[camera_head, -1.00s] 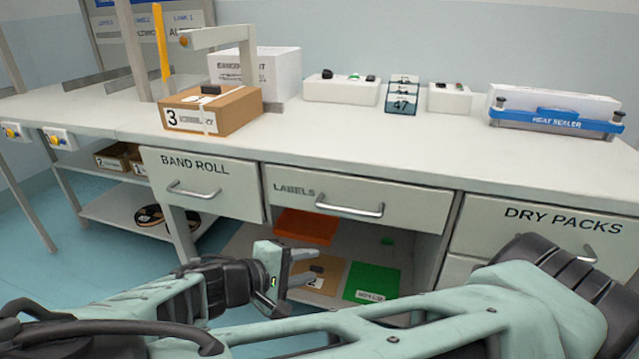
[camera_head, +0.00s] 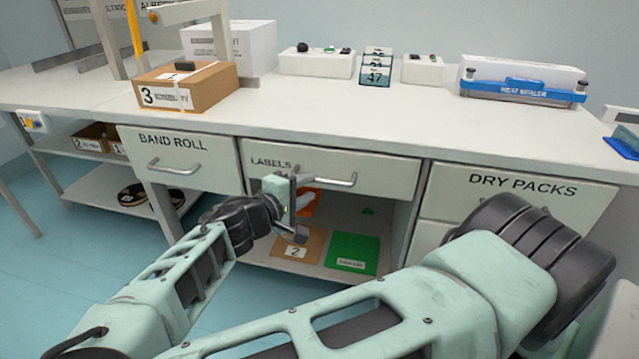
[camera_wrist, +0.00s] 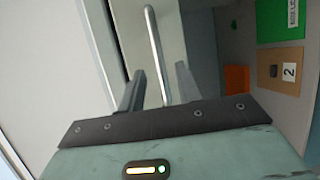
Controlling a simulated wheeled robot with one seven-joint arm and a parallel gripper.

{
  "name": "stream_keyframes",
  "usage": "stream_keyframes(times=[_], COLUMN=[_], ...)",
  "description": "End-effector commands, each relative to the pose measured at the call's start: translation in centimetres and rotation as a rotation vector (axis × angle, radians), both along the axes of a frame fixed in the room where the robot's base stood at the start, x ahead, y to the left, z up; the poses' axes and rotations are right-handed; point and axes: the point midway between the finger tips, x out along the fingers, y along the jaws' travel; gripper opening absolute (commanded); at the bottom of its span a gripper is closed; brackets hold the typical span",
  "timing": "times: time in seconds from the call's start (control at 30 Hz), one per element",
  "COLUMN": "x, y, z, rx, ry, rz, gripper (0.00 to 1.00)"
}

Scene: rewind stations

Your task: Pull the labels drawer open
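The labels drawer (camera_head: 390,175) is a pale grey front marked LABELS in the middle of the bench, shut. Its silver bar handle (camera_head: 327,181) is on that front. My gripper (camera_head: 303,208) is open and empty, just left of and below the handle in the head view. In the wrist view the handle (camera_wrist: 153,45) runs lengthwise and appears between the two fingers of my gripper (camera_wrist: 158,85). No grip on it shows, and the gap in depth is hard to tell. My gripper hides part of the drawer's lower left.
The band roll drawer (camera_head: 205,170) is to the left and the dry packs drawer (camera_head: 560,205) to the right, both shut. The shelf below holds a green sheet (camera_head: 352,252) and a brown box (camera_head: 300,248). The benchtop (camera_head: 330,112) overhangs the drawers.

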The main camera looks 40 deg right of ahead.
Motion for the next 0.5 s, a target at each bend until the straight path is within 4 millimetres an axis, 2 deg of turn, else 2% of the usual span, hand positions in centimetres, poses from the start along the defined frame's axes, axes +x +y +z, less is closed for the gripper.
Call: stream_keyframes(times=[0.03, 0.2, 0.5], x=[0.2, 0.9, 1.4], y=[-1.1, -3.6, -5.2], z=[-0.3, -0.8, -1.0], rx=[-0.003, -0.002, 0.001], ry=[0.000, 0.001, 0.001], rz=[-0.006, -0.004, 0.000], gripper=[0.34, 0.34, 0.34])
